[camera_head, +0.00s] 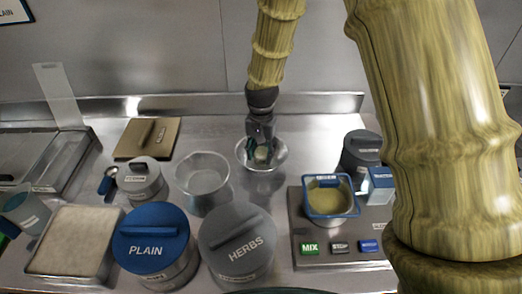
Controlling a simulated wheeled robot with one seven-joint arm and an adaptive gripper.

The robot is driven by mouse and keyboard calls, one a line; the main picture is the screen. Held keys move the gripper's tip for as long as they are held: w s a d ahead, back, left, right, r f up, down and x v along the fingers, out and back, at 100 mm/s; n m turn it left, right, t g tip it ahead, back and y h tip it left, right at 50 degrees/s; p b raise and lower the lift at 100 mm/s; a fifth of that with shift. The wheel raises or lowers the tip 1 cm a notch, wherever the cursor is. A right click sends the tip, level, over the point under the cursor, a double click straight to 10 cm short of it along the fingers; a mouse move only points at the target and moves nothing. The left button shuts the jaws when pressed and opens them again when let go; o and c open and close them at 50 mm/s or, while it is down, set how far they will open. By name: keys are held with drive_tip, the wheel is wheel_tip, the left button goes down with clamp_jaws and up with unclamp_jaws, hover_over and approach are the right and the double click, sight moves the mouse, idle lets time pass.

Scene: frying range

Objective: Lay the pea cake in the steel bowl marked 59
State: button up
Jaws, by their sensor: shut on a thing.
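My gripper (262,145) points down over a round steel-coloured bowl (281,160) near the middle of the counter. It is shut on a small pale green piece, the pea cake (262,155), which shows between the fingertips within the bowl's outline. I cannot tell whether the cake touches the bowl's floor. The fingers and the cake hide part of the bowl's inside. No number can be read on the bowl.
Lidded PLAIN (148,240) and HERBS (237,248) pots stand in front. To the right, a blue-rimmed container of green mix (330,199) sits on a unit with buttons (341,258).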

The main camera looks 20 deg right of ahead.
sight(261, 153)
drive_tip(key=shift+f, duration=0.4)
drive_tip(key=o, duration=0.8)
drive_tip(key=shift+r, duration=0.15)
drive_tip(key=shift+r+b, duration=1.55)
drive_tip(key=shift+r, duration=4.7)
